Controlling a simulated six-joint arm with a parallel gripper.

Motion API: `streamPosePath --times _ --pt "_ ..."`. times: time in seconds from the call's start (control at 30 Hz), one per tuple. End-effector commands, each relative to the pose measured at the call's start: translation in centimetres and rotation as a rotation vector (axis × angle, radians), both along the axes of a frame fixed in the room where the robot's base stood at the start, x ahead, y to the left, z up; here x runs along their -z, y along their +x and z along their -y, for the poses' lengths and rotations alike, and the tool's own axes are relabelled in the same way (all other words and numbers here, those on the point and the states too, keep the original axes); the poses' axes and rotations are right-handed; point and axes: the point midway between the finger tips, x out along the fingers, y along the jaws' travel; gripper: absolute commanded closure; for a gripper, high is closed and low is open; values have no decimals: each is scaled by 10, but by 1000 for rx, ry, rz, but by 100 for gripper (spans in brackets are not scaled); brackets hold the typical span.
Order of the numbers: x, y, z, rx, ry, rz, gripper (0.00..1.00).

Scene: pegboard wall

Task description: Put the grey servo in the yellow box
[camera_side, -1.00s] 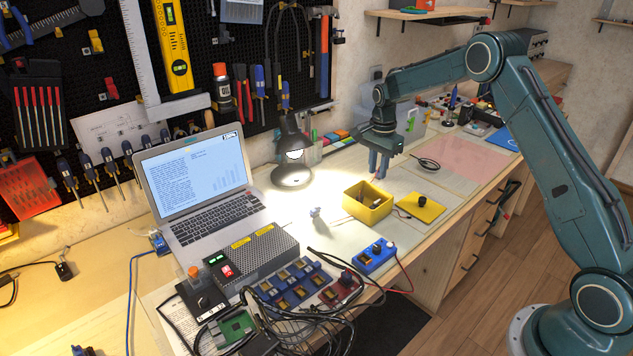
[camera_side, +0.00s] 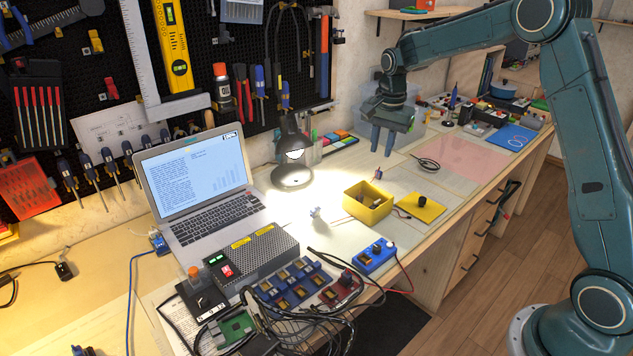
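The small grey servo (camera_side: 316,212) lies on the lit worktop, left of the yellow box and in front of the desk lamp. The open-topped yellow box (camera_side: 370,213) stands on the worktop; something small and dark shows inside it, too small to name. My gripper (camera_side: 383,148) is in the air behind the box, fingers pointing down and apart, with nothing seen between them. It is well away from the grey servo. A small dark blue part (camera_side: 378,173) shows behind the box, below my gripper.
A yellow plate with a black knob (camera_side: 422,207) lies right of the box. A blue module (camera_side: 376,257) with wires sits in front. The desk lamp (camera_side: 292,165) and laptop (camera_side: 205,190) stand left.

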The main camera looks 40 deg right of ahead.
Motion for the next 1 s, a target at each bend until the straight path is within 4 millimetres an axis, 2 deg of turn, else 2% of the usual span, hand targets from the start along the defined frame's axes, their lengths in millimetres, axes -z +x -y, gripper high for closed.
streamPosePath --times 0.03,0.2,0.5,0.8,1.0 --pt "-15 -8 -7 -39 -7 15 77" --pt "-52 -36 -29 -177 -31 54 77" --pt "-102 -96 -64 -420 -82 123 77" --pt "-132 -164 -93 -658 -144 188 77" --pt "-139 -211 -109 -815 -191 229 77"
